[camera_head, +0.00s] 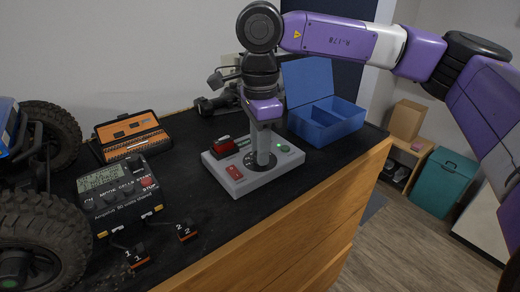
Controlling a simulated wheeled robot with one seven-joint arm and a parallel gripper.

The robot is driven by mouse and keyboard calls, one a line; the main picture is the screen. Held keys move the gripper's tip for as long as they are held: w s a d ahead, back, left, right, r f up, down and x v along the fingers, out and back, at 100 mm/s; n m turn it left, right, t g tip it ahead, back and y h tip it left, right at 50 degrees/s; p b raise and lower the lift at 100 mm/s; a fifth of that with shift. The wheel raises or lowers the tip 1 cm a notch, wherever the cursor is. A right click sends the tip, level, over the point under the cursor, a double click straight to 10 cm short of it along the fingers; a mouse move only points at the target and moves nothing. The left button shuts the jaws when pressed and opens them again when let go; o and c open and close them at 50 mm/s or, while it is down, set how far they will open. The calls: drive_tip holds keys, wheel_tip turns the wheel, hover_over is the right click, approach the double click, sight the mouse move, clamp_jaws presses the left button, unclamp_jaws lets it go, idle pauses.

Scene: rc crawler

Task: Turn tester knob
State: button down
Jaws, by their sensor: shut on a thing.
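The tester (262,182) is a light grey box on the black bench top. A red switch (235,172) is at its front left, a red and black part sits at its back left, and a small green light (285,148) is at its right. My gripper (263,158) points straight down onto the tester's middle. It is shut on the tester knob, which is mostly hidden by the fingers. A dark dial marking (249,160) shows just left of the fingers. The knob's pointing direction cannot be seen.
A blue open box (325,122) stands close behind and right of the tester. A black handheld device (122,190), an orange-black tool case (130,136) and a big-wheeled crawler (35,225) are at left. Numbered leads lie in front. The bench's wooden front edge is at right.

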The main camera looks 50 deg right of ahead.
drive_tip(key=c, duration=1.1)
unclamp_jaws()
drive_tip(key=shift+c, duration=0.2)
wheel_tip(320, 180, up, 8)
drive_tip(key=shift+f+b, duration=0.1)
drive_tip(key=shift+b, duration=0.3)
